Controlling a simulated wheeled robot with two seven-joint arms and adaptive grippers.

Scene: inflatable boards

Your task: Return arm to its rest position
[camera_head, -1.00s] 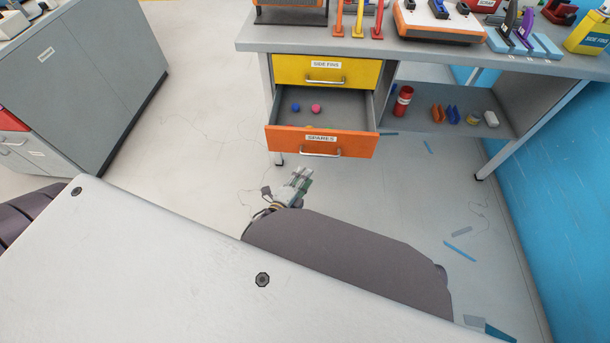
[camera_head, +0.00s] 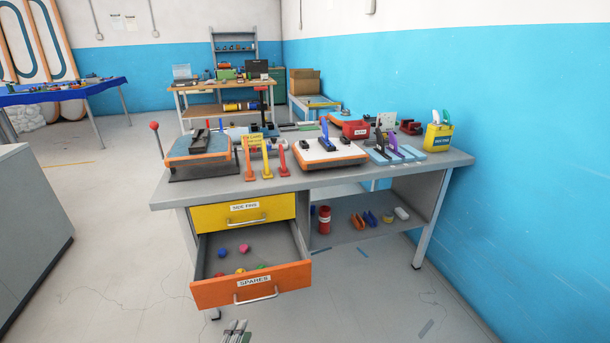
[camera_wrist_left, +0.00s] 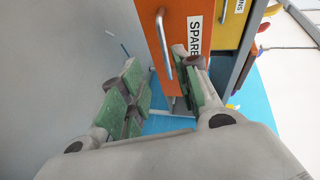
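My left gripper (camera_head: 235,331) shows only by its fingertips at the bottom edge of the head view, in front of and below the open drawer. In the left wrist view my left gripper (camera_wrist_left: 160,95) has its green-padded fingers spread apart with nothing between them. The orange SPARES drawer (camera_head: 252,285) is pulled out and holds several small coloured balls, among them a blue ball (camera_head: 222,253) and a pink ball (camera_head: 244,248). Its front and handle (camera_wrist_left: 164,42) stand just beyond the fingers in the left wrist view, apart from them. My right gripper is not in view.
The yellow SIDE PINS drawer (camera_head: 243,213) above is shut. The grey workbench (camera_head: 445,163) carries several tools and trays. Its lower shelf (camera_head: 340,236) holds a red can (camera_head: 324,220) and small parts. A grey cabinet (camera_head: 30,235) stands at left; floor between is clear.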

